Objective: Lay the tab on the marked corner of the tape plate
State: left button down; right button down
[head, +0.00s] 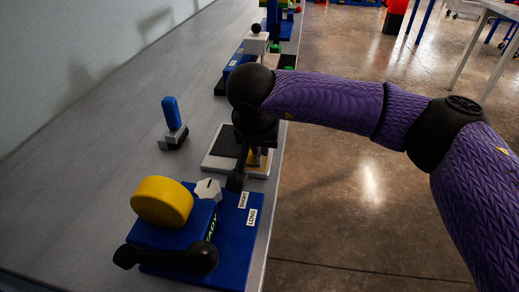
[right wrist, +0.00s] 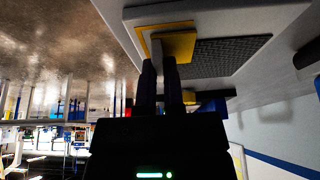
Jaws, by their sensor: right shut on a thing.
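The tape plate (head: 224,163) is a white plate with a dark textured pad, and it lies near the table's right edge. Its yellow marked corner (head: 265,160) is partly hidden behind my right gripper (head: 243,170). In the right wrist view the yellow corner (right wrist: 180,46) lies just past the fingertips of my right gripper (right wrist: 161,72). The gripper is shut on a thin pale tab (right wrist: 156,48), which reaches over the yellow corner. I cannot tell whether the tab touches it. My left gripper is not in view.
A blue dispenser (head: 231,240) with a yellow roll (head: 162,202), a black lever (head: 172,258) and labels SHORT and LONG stands in front. A blue-handled tool (head: 171,114) stands on the left. More fixtures (head: 255,42) stand farther back. The table's left part is clear.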

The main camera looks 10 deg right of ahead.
jog(key=shift+r, duration=0.1)
jog(key=c, duration=1.2)
grip_release()
jog(key=shift+f, duration=0.2)
jog(key=o, duration=0.5)
jog(key=shift+c, duration=0.2)
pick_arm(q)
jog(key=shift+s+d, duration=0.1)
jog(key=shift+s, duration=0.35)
pick_arm(e)
jog(key=shift+r, duration=0.1)
pick_arm(q)
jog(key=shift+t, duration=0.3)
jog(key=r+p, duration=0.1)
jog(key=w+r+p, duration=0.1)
jog(key=p, duration=0.1)
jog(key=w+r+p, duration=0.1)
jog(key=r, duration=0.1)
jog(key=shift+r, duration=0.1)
pick_arm(e)
jog(key=v, duration=1.2)
jog(key=shift+s+r, duration=0.1)
jog(key=shift+r, duration=0.05)
